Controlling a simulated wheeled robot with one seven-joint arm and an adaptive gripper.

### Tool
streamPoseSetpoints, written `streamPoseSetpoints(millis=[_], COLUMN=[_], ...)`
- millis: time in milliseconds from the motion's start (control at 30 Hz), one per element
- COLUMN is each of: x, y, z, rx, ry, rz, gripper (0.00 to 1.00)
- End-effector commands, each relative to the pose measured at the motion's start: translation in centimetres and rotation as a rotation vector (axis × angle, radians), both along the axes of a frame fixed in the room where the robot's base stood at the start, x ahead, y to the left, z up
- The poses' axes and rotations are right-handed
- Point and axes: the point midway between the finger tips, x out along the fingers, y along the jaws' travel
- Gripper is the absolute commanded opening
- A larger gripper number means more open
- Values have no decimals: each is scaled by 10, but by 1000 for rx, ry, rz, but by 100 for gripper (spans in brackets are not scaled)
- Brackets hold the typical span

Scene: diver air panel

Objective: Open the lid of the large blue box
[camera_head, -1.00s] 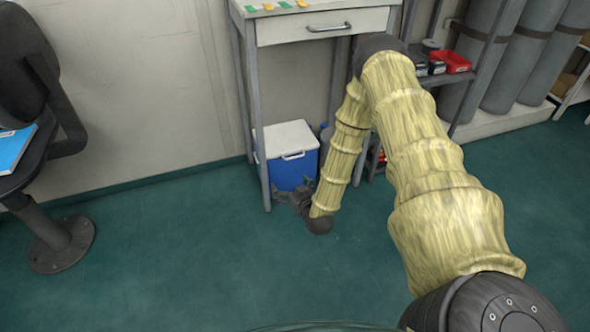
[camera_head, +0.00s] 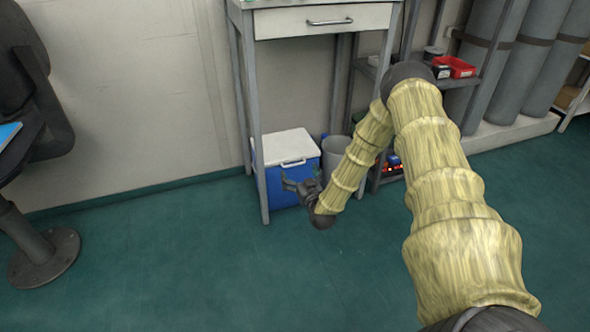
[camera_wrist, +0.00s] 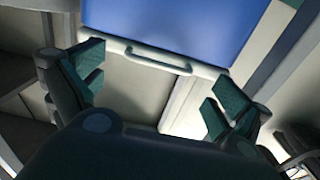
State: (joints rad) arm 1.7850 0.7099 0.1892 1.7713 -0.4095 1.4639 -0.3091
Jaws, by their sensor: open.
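The large blue box (camera_head: 285,193) stands on the floor under the table, with a white lid (camera_head: 285,147) that lies shut on top. A handle (camera_head: 293,163) runs along the lid's front edge. My gripper (camera_head: 290,184) is in front of the box, below the handle, and partly covers the blue front. In the wrist view my gripper (camera_wrist: 158,92) is open and empty, its fingers wide apart. There the box's blue front (camera_wrist: 190,22) and the lid's handle (camera_wrist: 158,60) show between and beyond the fingers. I see no contact with the handle.
Table legs (camera_head: 255,125) stand close beside the box. A grey bin (camera_head: 336,155) stands to its right, near a shelf with a red tray (camera_head: 454,67). A black chair (camera_head: 38,240) is at the left. The green floor in front is clear.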

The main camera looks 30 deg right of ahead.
Motion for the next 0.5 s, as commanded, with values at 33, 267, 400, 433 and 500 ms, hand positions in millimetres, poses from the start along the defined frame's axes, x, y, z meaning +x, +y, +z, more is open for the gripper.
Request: streamPoseSetpoints(millis=[33, 267, 400, 433, 500], x=[9, 37, 46, 47, 48], y=[-3, -9, -11, -11, -12], z=[-3, -2, -1, -1, 0], rx=[-1, 0, -1, -1, -1], ry=[-4, -2, -1, -1, 0], rz=[-1, -1, -1, -1, -1], gripper=[100, 100, 100, 100, 100])
